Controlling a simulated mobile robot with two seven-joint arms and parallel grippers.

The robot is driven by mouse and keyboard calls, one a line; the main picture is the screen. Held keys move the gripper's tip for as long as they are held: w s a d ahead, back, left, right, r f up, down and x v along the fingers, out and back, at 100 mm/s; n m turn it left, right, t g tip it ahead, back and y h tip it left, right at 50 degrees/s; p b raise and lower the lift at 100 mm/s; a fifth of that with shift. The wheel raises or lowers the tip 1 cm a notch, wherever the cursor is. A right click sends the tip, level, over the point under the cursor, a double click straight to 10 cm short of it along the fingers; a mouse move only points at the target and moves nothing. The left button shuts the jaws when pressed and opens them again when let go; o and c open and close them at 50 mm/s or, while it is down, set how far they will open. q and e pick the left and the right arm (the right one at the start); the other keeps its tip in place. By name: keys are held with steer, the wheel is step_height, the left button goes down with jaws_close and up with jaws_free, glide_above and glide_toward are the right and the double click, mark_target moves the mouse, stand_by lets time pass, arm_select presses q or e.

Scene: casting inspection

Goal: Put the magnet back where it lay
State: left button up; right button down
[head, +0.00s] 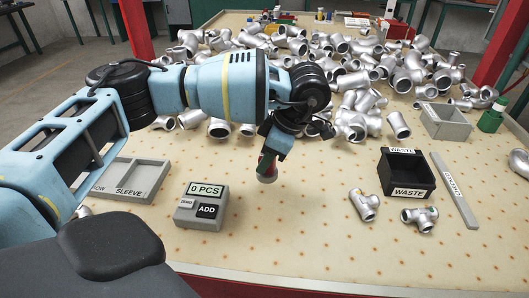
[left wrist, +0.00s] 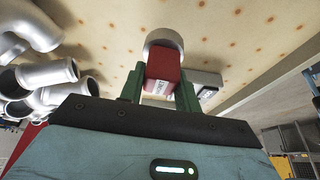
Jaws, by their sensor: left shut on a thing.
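The magnet, a red block with a round silver end, is held in my left gripper. In the head view the magnet (head: 266,170) points down, low over the middle of the speckled table (head: 310,225). I cannot tell whether its silver end touches the table. My left gripper (head: 270,158) comes down from above and is shut on it. In the left wrist view the magnet (left wrist: 163,68) sits between the green fingers of my left gripper (left wrist: 161,85). My right gripper is not in view.
A counter box (head: 203,207) reading 0 PCS stands front left, beside a grey sleeve tray (head: 150,178). A black waste bin (head: 407,175), a labelled grey strip (head: 455,190) and two loose castings (head: 364,204) (head: 420,218) lie right. A large casting pile (head: 395,70) fills the back.

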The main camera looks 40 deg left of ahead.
arm_select(q)
steer(key=shift+w+a+f, duration=0.2)
steer(key=shift+w+a, duration=1.65)
steer(key=shift+w, duration=0.15)
steer(key=f, duration=0.2)
steer(key=shift+w+a+f, duration=0.25)
steer(key=shift+f, duration=0.3)
steer(key=shift+f, duration=0.3)
steer(key=o, duration=0.9)
steer(key=shift+o, duration=0.2)
steer(key=shift+f+b, duration=0.1)
steer(key=shift+b, duration=0.3)
steer(key=v, duration=0.8)
steer(key=shift+a+r, duration=0.2)
steer(key=shift+a, duration=0.15)
